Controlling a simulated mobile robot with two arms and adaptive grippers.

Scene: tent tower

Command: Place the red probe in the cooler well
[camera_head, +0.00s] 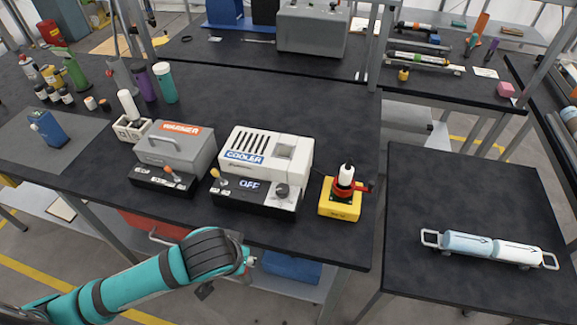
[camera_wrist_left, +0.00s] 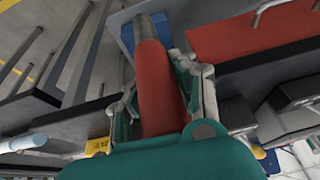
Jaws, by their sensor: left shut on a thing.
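The red probe (camera_wrist_left: 157,90) lies between the fingers of my left gripper (camera_wrist_left: 163,98) in the left wrist view, with its grey tip pointing away from the gripper. My left gripper also shows in the head view (camera_head: 246,262), in front of the bench edge and below the cooler; the probe cannot be made out there. The white cooler (camera_head: 303,160) stands on the dark bench, with a display reading OFF and a knob on its front. The cooler well (camera_head: 285,152) appears as a small square recess on its top right. My right gripper is not in view.
The grey warmer (camera_head: 190,152) stands left of the cooler. Bottles (camera_head: 165,84) stand farther back left. The bench behind the cooler is clear. A red drawer (camera_head: 155,228) is under the bench.

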